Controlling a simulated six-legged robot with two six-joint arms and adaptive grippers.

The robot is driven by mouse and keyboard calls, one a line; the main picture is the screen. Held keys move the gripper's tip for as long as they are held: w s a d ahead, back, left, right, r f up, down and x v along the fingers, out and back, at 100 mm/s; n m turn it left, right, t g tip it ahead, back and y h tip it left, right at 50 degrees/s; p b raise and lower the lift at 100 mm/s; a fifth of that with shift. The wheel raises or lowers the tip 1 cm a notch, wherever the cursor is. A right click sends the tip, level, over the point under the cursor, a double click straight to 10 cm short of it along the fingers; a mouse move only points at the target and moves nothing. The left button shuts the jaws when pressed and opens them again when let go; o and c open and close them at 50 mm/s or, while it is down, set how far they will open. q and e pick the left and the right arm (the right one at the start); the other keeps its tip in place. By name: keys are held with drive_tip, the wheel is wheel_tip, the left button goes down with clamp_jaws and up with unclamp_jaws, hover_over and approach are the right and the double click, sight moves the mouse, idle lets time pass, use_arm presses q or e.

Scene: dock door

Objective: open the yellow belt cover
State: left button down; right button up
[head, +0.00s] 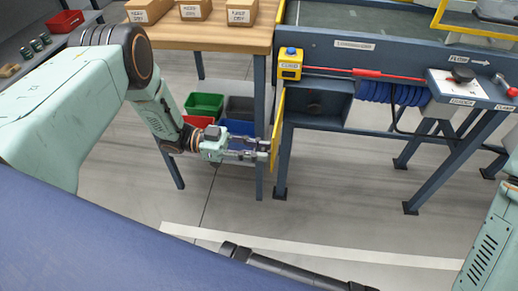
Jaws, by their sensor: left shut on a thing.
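The yellow belt cover (279,118) shows nearly edge-on as a thin upright panel at the left end of the blue conveyor frame (388,53). It stands swung out from the frame, and a dark recess (313,104) shows beside it. My left gripper (266,150) is shut on the lower part of the cover, coming from the left. The exact contact at the fingertips is small and partly hidden. Part of my right arm shows at the right edge, but its gripper is out of view.
A yellow box with a blue button (289,66), a red rod (365,73) and a coiled blue hose (388,92) are on the conveyor. A wooden table (211,36) with cartons stands left, above coloured bins (204,104).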

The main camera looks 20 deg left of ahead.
idle(0.3)
use_arm(q)
drive_tip(key=c, duration=1.1)
unclamp_jaws()
drive_tip(key=shift+c, duration=0.2)
drive_tip(key=shift+a, duration=0.15)
drive_tip(key=s+a, duration=0.1)
drive_tip(key=a, duration=1)
drive_tip(key=shift+s+a, duration=0.3)
drive_tip(key=shift+a, duration=0.1)
drive_tip(key=shift+f, duration=0.1)
